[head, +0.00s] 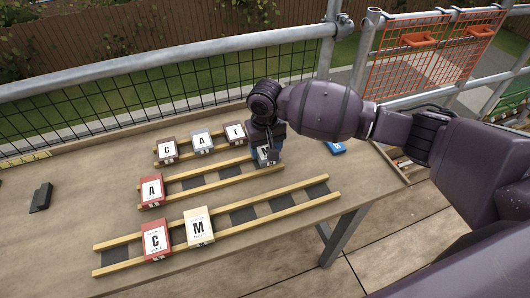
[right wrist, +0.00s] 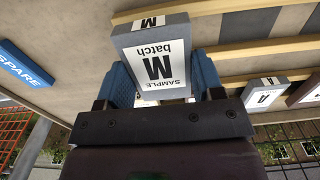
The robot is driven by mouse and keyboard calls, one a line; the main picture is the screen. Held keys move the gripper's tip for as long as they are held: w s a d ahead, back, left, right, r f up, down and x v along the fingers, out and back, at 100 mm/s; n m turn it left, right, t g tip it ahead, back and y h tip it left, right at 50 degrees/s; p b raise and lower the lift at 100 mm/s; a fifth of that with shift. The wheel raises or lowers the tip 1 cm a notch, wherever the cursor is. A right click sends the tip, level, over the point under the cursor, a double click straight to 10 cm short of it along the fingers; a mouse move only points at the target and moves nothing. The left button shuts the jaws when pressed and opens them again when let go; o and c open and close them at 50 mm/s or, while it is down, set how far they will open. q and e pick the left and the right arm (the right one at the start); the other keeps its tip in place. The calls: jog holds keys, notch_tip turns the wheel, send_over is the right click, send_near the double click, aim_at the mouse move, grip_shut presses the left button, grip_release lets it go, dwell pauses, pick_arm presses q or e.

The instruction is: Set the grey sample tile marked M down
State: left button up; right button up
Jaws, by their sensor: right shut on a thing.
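The grey sample tile marked M (right wrist: 155,60) is between the blue fingers of my right gripper (right wrist: 160,85), which is shut on it. In the head view the tile (head: 264,156) is partly hidden by the gripper (head: 268,150) and is at the right end of the middle rack (head: 215,183). I cannot tell whether the tile touches the rails. The middle rack holds a red tile marked A (head: 152,190) at its left end, with dark bare slots between. My left gripper is not in view.
The back rack holds tiles C (head: 168,149), A (head: 201,140) and T (head: 235,132). The front rack holds red C (head: 155,240) and cream M (head: 199,227). A blue spare tile (head: 336,148) lies at right, a black object (head: 40,197) at left. Mesh railing stands behind.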

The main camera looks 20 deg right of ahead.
aim_at(265, 149)
notch_tip(265, 149, down, 2)
jog(key=shift+f, duration=0.2)
jog(key=shift+r, duration=0.1)
jog(key=shift+f, duration=0.4)
jog(key=o, duration=1)
